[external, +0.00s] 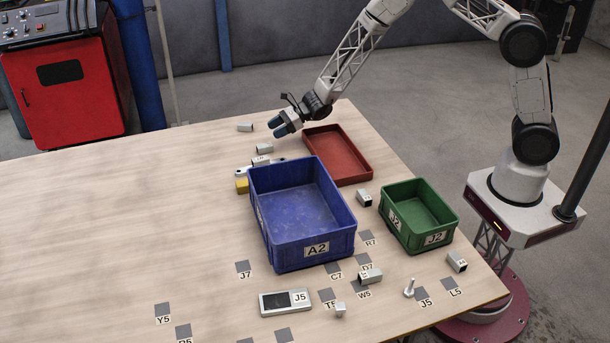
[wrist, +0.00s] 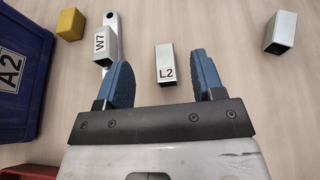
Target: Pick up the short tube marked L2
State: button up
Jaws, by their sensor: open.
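The short grey metal tube marked L2 (wrist: 165,58) lies on the table in the wrist view, its label on the end facing me. In the external view this tube (external: 264,149) lies behind the blue bin, below and left of my gripper. My gripper (external: 278,127) is open and empty above the table. In the wrist view, its two blue fingers (wrist: 160,78) stand apart, with the L2 tube showing between and beyond their tips. The tube seems clear of both fingers.
A tube marked W7 (wrist: 102,45) lies at a wrench (wrist: 112,25), left of L2. Another tube (wrist: 281,32) lies to the right. A yellow block (wrist: 70,24) and blue bin A2 (wrist: 38,75) are further left. A red tray (external: 365,172) is near my gripper.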

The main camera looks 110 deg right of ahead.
aim_at(265, 145)
jog(key=shift+f, duration=0.65)
jog(key=shift+f, duration=0.1)
jog(key=shift+f, duration=0.85)
jog(key=shift+w+f, duration=0.3)
jog(key=shift+f, duration=0.25)
jog(key=shift+w+f, duration=0.25)
jog(key=shift+f, duration=0.25)
jog(key=shift+x, duration=0.9)
jog(key=shift+a, duration=0.1)
jog(key=c, duration=1.1)
jog(key=shift+r, duration=0.2)
